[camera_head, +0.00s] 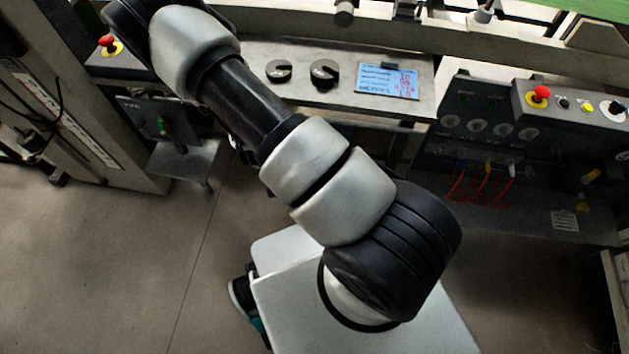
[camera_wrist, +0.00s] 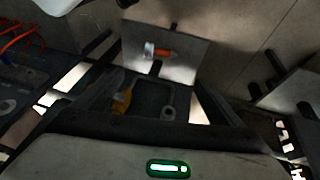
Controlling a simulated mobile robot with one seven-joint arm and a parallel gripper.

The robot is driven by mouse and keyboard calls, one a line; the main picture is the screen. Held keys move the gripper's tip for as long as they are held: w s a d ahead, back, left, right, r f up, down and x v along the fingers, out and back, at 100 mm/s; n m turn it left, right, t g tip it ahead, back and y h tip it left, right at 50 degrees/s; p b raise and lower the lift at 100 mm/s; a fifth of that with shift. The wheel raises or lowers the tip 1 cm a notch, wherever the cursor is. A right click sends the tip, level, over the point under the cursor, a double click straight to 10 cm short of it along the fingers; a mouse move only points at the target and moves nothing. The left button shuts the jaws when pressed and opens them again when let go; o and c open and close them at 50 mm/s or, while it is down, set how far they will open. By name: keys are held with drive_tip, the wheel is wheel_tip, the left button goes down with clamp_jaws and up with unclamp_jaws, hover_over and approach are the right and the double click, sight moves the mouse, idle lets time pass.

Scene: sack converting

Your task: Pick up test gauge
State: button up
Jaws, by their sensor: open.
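A small cylindrical part, orange at one end and whitish at the other, appears on a pale grey plate (camera_wrist: 185,58) in the wrist view. This part (camera_wrist: 160,53) may be the test gauge, but it is too small to be sure. My gripper (camera_wrist: 157,88) shows as dark fingers at the lower middle of the wrist view. It is open, with the part beyond its fingertips and apart from them. In the head view my gripper is out of frame, and a small grey shelf (camera_head: 185,165) stands at the left.
A grey ledge (camera_head: 425,108) at the back carries two black slotted discs (camera_head: 278,71) (camera_head: 323,73) and a blue written card (camera_head: 388,81). Control boxes with red buttons (camera_head: 541,93) (camera_head: 107,40) flank it. Red cables (camera_head: 482,185) hang at right. Floor at left is clear.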

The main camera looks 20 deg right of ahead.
drive_tip(key=shift+d+b+x, duration=0.1)
drive_tip(key=shift+b+x, duration=1.15)
drive_tip(key=shift+x, duration=3.2)
drive_tip(key=shift+d+b+x, duration=0.15)
drive_tip(key=shift+b+x, duration=1.1)
drive_tip(key=shift+x, duration=3.15)
drive_tip(key=shift+s, duration=0.1)
drive_tip(key=shift+r, duration=0.1)
drive_tip(key=c, duration=1.2)
